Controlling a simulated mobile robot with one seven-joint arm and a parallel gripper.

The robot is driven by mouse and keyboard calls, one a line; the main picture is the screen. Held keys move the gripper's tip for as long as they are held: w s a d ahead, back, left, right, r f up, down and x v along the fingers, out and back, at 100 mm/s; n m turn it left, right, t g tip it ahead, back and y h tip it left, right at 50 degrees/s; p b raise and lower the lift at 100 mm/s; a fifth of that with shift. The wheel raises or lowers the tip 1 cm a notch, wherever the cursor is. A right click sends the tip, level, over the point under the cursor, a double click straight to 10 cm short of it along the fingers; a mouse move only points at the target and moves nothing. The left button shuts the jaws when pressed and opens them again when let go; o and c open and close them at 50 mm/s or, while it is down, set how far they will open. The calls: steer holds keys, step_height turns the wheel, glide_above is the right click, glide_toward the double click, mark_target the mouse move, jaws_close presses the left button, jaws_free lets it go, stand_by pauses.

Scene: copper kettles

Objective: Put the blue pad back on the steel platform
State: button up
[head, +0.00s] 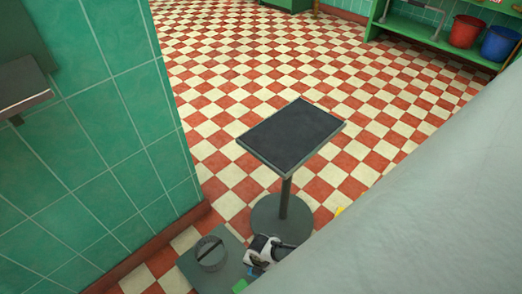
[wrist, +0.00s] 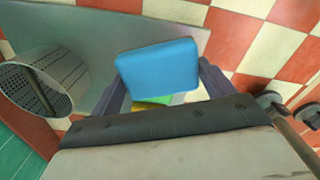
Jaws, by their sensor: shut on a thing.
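The blue pad (wrist: 158,72) is held between the two fingers of my gripper (wrist: 162,86) in the wrist view, its broad face toward the camera. In the head view my gripper (head: 262,251) is at the lower middle, mostly hidden by my arm; I cannot make out the pad there. A flat grey platform (head: 190,265), which looks like steel, lies beside my gripper at the bottom. It also shows behind the pad in the wrist view (wrist: 100,35). I cannot tell whether the pad touches it.
A grey perforated cylinder (wrist: 45,80) stands on the platform; it also shows in the head view (head: 211,254). Green and yellow pieces (wrist: 152,100) show below the pad. A dark-topped pedestal table (head: 290,135) stands beyond. A green tiled wall (head: 100,130) is left. Checkered floor is open behind.

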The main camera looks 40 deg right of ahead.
step_height(320, 180, down, 7)
steer(key=shift+f+b, duration=0.2)
steer(key=shift+b, duration=0.65)
steer(key=shift+f, duration=0.1)
steer(key=o, duration=0.9)
steer(key=shift+c, duration=0.2)
step_height(320, 180, up, 12)
steer(key=p, duration=0.3)
steer(key=shift+a, duration=0.1)
